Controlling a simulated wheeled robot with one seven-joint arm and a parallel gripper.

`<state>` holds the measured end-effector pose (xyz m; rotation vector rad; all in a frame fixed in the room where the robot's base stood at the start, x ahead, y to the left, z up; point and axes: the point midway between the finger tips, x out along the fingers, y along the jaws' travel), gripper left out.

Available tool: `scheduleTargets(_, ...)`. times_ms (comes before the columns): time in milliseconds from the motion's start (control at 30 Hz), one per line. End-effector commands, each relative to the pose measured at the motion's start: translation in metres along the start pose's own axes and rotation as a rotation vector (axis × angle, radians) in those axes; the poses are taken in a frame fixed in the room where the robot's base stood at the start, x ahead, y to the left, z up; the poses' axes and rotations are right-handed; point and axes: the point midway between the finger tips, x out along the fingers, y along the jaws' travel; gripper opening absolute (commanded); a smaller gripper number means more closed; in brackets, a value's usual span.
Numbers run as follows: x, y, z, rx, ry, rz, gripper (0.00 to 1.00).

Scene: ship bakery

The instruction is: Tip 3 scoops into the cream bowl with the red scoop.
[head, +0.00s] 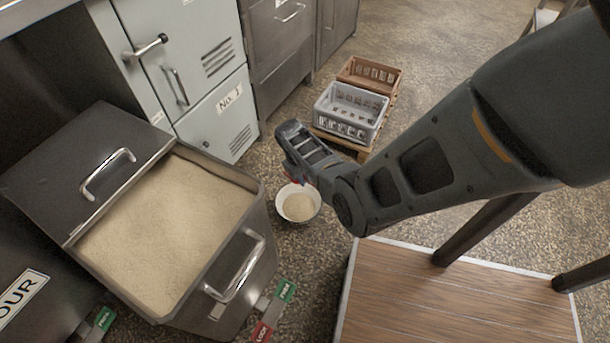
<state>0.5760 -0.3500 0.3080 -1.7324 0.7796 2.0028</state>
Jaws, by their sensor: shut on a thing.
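The cream bowl (283,212) is small and pale, with a mound of flour-like powder inside. It shows just right of the open flour bin. My gripper (287,181) is seen from behind at the upper edge of the bowl in the picture, and its fingers are mostly hidden by its own body. A small red part of the red scoop (283,184) shows at the gripper's lower left. The rest of the scoop is hidden, so I cannot tell its tilt or whether it holds powder. The gripper is shut on the scoop.
The metal flour bin (262,215) is full of pale powder, its handled lid (75,165) folded back. A grey crate (352,112) and a brown crate (385,72) stand behind on a pallet. Grey lockers (205,75) line the back left. A wooden table top (450,300) is front right.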

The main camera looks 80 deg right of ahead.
Motion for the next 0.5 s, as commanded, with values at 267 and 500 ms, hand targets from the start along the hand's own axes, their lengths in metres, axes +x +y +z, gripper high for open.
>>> scheduleTargets(267, -0.0061, 0.0010, 0.0048, 0.025, 0.150, 0.017, 0.00)
scheduleTargets(500, -0.0092, 0.0011, 0.0034, 0.068, 0.407, 0.043, 0.00)
